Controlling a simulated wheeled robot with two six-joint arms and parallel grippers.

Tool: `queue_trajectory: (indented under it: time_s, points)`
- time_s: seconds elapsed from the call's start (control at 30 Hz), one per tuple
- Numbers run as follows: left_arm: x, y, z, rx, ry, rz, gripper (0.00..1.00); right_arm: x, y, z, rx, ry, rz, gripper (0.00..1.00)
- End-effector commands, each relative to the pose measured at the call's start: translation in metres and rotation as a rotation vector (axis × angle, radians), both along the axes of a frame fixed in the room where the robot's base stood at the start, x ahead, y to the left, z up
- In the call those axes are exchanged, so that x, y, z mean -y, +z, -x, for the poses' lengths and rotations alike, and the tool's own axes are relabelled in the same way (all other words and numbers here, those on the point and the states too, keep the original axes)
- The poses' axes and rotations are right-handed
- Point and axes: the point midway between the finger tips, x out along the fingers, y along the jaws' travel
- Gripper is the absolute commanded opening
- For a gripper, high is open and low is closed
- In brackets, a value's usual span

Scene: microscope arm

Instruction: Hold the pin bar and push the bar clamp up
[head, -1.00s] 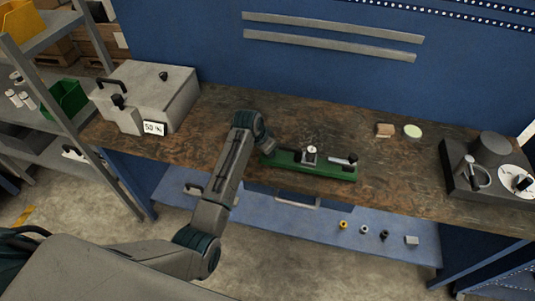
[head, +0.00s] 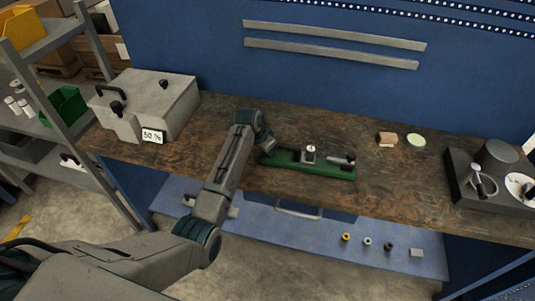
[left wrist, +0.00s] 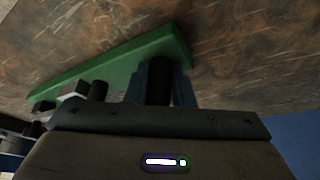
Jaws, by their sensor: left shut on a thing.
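A long green base (head: 325,172) lies on the workbench in the head view, with a small grey block and pale knob (head: 310,153) at its middle and a grey-and-black piece (head: 343,160) at its right end. I cannot tell for sure which part is the bar clamp. My left gripper (left wrist: 160,88) is at the left end of the green base. In the left wrist view its fingers are shut on a dark upright post (left wrist: 159,72), likely the pin bar. The arm hides this grip in the head view. My right gripper is not in view.
A grey box (head: 160,100) with a "50 %" label stands at the bench's left. A brown block (head: 387,139) and a pale green disc (head: 415,140) lie behind, right of the base. A dark grey device (head: 495,165) stands at the far right. Several small parts lie on the lower shelf.

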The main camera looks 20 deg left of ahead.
Motion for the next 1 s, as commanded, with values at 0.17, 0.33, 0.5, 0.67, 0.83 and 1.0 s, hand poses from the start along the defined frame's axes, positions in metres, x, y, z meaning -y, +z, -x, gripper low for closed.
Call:
queue_trajectory:
  time_s: [0.17, 0.33, 0.5, 0.67, 0.83, 1.0]
  points:
    - [-0.0008, 0.0018, -0.0055, 0.005, 0.000, 0.003, 0.00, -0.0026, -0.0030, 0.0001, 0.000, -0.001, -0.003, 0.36]
    - [-0.0008, 0.0020, -0.0054, 0.005, 0.000, 0.003, 0.00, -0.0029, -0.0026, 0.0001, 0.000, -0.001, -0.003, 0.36]
    - [-0.0008, 0.0017, -0.0052, 0.004, 0.000, 0.002, 0.00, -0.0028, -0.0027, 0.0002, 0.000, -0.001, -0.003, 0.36]
    - [-0.0008, 0.0001, -0.0052, 0.004, 0.000, 0.002, 0.00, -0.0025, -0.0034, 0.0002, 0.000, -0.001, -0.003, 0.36]
    - [-0.0008, -0.0023, -0.0051, 0.004, 0.000, 0.002, 0.00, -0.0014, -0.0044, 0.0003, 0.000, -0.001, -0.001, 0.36]
    - [-0.0008, -0.0046, -0.0051, 0.004, 0.000, 0.002, 0.00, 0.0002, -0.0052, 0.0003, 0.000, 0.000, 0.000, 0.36]
